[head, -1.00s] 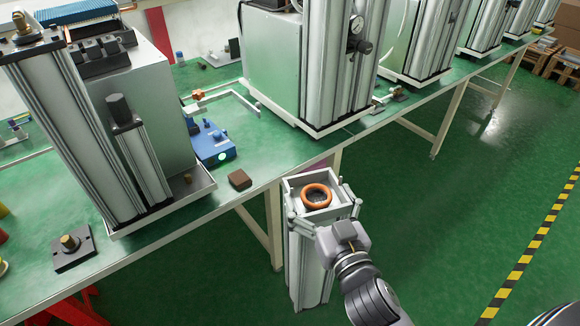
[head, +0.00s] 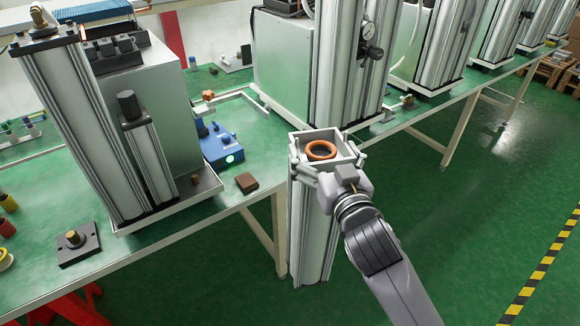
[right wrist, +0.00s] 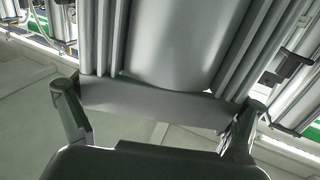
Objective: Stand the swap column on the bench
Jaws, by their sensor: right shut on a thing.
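The swap column (head: 312,225) is a tall, silvery square column with an orange ring (head: 321,150) in its open top. It hangs upright in the head view, in front of the bench's near edge. My right gripper (head: 325,172) is shut on it near its top, from the right. In the right wrist view the column (right wrist: 180,45) fills the space between the two fingers (right wrist: 158,112). The bench (head: 150,248) has a green top and runs from front left to back right. The column hides part of its edge. My left gripper is not in view.
Machines with tall columns stand on the bench at left (head: 95,130) and at centre (head: 340,70). Between them are a blue device (head: 218,145) and a brown block (head: 246,182). A black base with a brass knob (head: 76,243) sits front left. Green top shows between the machines.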

